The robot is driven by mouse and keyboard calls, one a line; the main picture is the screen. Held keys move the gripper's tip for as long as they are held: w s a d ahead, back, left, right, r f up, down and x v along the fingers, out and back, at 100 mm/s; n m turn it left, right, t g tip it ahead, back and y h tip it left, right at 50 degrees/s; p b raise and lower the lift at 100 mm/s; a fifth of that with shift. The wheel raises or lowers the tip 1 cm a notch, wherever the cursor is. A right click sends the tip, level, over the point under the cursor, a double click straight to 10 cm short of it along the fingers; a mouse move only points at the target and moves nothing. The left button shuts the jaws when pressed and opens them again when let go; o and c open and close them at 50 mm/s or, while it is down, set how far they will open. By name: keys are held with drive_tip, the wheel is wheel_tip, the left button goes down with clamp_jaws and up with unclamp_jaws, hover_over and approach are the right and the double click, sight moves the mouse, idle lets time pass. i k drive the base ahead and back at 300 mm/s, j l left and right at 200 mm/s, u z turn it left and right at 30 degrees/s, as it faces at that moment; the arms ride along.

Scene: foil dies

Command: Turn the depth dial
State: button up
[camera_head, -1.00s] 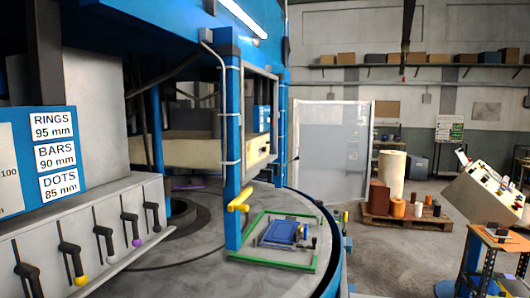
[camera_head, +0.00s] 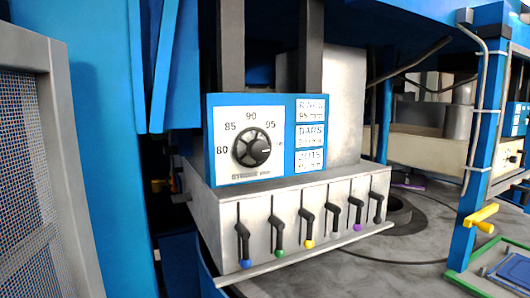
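The depth dial (camera_head: 253,148) is a round black knob on a white scale plate, set in a blue panel (camera_head: 212,112) near the middle of the head view. The scale reads 80, 85, 90 and 95, with a blurred mark further right. The knob's light pointer line is on its right side, towards the last mark, past 95. Labels (camera_head: 310,135) right of the dial are blurred now; a second ago they read rings 95 mm, bars 90 mm, dots 85 mm. My gripper is not in view.
Below the panel is a grey box with a row of black levers (camera_head: 308,228) with coloured tips. A mesh guard (camera_head: 40,190) stands at the left. A blue post with a yellow handle (camera_head: 481,216) and a green frame are at the right.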

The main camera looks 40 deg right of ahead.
sight(512, 159)
drive_tip(key=z, duration=1.95)
drive_tip(key=l+z, duration=1.2)
drive_tip(key=i+l+z, duration=0.1)
drive_tip(key=z, duration=0.3)
drive_tip(key=i+l+z, duration=0.15)
drive_tip(key=l+z, duration=0.25)
drive_tip(key=i+l+z, duration=0.45)
drive_tip(key=i, duration=0.35)
drive_tip(key=i+l+z, duration=0.2)
drive_tip(key=i+u, duration=0.3)
drive_tip(key=i, duration=0.25)
drive_tip(key=i+l+u, duration=0.1)
drive_tip(key=i+u, duration=0.2)
drive_tip(key=i, duration=0.2)
drive_tip(key=i+l+u, duration=0.25)
drive_tip(key=i, duration=0.25)
drive_tip(key=i+j+u, duration=0.35)
drive_tip(key=i, duration=0.7)
drive_tip(key=i+l+u, duration=0.1)
drive_tip(key=i+u, duration=0.3)
drive_tip(key=i, duration=0.65)
drive_tip(key=i+l, duration=0.15)
drive_tip(key=i, duration=1.1)
drive_tip(key=i+u, duration=0.25)
drive_tip(key=u, duration=0.15)
drive_tip(key=i+u, duration=0.2)
drive_tip(key=u, duration=0.15)
drive_tip(key=i+l+u, duration=0.2)
drive_tip(key=u, duration=0.2)
